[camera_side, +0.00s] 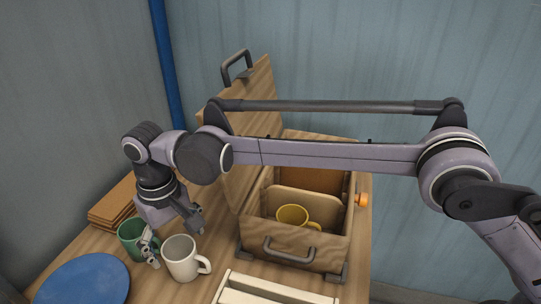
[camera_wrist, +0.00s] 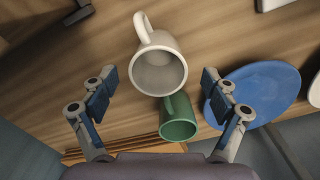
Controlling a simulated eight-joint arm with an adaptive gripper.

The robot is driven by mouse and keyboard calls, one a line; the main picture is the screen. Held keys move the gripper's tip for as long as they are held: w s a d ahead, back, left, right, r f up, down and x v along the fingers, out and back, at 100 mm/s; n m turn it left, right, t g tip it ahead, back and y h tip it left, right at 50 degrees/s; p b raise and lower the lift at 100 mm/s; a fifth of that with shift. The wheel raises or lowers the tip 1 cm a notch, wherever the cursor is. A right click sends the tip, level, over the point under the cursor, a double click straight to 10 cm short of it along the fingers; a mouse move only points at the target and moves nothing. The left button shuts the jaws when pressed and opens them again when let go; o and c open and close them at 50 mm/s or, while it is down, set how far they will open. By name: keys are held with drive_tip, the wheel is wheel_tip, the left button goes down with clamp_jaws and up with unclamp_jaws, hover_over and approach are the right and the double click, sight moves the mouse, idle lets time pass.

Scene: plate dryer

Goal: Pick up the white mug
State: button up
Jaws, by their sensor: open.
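The white mug (camera_side: 181,259) stands upright on the wooden table in the side view, its handle toward the right. In the wrist view the white mug (camera_wrist: 158,68) is at top centre, its open mouth visible and its handle pointing up. My gripper (camera_side: 173,243) hangs above and behind the mug in the side view, near the green mug (camera_side: 131,238). In the wrist view my gripper (camera_wrist: 156,92) is open, with one finger on each side and nothing between the pads touching them. The green mug (camera_wrist: 178,118) lies close below the white mug in that view.
A blue plate (camera_side: 88,281) lies at the front left. A wooden box (camera_side: 308,262) with a raised lid holds a yellow mug (camera_side: 292,215) to the right. A white slatted rack (camera_side: 268,290) is at the front. Wooden boards (camera_side: 112,203) lie behind the green mug.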

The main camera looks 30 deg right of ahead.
sight(179, 252)
drive_tip(key=shift+d+f, duration=0.1)
drive_tip(key=shift+f, duration=2.85)
drive_tip(key=c, duration=1.5)
